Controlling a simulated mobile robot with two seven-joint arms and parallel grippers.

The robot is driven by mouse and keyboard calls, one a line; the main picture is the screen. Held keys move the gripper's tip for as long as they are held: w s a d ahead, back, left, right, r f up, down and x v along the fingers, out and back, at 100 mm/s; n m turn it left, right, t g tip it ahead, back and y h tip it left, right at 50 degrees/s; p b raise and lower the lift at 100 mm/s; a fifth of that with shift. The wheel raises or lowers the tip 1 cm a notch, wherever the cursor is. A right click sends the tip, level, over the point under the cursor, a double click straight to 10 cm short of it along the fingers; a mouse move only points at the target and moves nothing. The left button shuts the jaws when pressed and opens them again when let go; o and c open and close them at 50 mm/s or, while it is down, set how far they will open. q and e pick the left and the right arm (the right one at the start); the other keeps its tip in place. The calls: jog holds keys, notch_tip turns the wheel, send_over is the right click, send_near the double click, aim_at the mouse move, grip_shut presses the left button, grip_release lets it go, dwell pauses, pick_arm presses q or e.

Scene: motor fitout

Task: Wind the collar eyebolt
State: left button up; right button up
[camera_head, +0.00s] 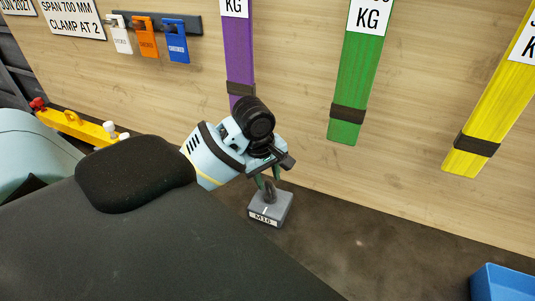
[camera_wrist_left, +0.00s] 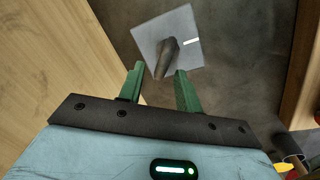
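A dark eyebolt (camera_head: 269,191) stands in a small grey square block (camera_head: 277,209) labelled M16, on the dark surface below the wooden board. My left gripper (camera_head: 268,179) is right above the block, with its green fingers pointing down at the eyebolt. In the left wrist view, the fingers (camera_wrist_left: 160,72) are apart, and the top of the eyebolt (camera_wrist_left: 167,55) lies between their tips with a gap on each side. The grey block (camera_wrist_left: 185,27) shows beyond them, with a white mark on its top. My right gripper is not in view.
Purple (camera_head: 239,50), green (camera_head: 361,80) and yellow (camera_head: 497,85) straps hang on the wooden board behind. A yellow bar (camera_head: 75,124) is at the left. A blue bin (camera_head: 505,284) is at the lower right. The dark surface right of the block is clear.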

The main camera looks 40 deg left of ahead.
pick_arm(q)
jog(key=shift+f, duration=0.1)
jog(key=shift+c, duration=0.4)
grip_shut()
jog(key=shift+m, duration=0.4)
